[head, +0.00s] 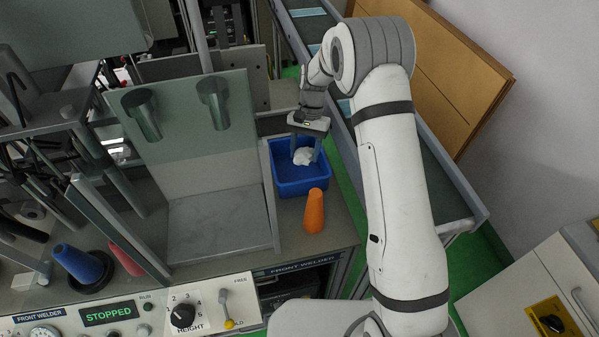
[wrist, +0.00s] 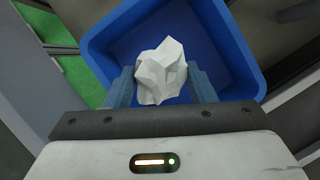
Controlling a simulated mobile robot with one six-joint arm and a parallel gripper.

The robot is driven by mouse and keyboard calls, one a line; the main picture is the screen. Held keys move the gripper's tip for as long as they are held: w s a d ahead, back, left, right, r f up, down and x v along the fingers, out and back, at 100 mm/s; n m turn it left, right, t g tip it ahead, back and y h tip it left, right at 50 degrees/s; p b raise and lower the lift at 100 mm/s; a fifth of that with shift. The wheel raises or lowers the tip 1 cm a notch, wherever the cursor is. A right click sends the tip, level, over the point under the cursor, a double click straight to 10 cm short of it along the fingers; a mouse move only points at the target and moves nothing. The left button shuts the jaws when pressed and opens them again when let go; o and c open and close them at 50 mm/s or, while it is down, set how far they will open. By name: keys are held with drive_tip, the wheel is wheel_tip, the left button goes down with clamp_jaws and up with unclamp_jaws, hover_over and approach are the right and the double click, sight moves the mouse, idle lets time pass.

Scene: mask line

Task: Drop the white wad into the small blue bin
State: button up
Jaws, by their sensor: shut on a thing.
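The white wad (wrist: 160,72) is a crumpled, faceted lump between the two fingers of my gripper (wrist: 163,84). In the head view the wad (head: 303,156) shows over the small blue bin (head: 294,188), with my gripper (head: 306,150) above it, pointing down. My gripper is shut on the wad. The wrist view shows the blue bin (wrist: 238,40) behind and around the wad, with its blue floor visible beyond. I cannot tell exactly how high the wad is above the bin floor.
An orange cone (head: 314,211) stands just in front of the bin. A metal plate fixture (head: 222,225) is to the left. A grey-railed conveyor (head: 440,190) runs to the right, behind my arm.

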drive_tip(key=o, duration=1)
drive_tip(key=shift+r, duration=0.1)
drive_tip(key=b+v, duration=0.1)
drive_tip(key=v, duration=0.6)
drive_tip(key=shift+r+b, duration=0.3)
drive_tip(key=shift+b, duration=0.05)
drive_tip(key=shift+w+d, duration=0.1)
drive_tip(key=shift+w, duration=0.05)
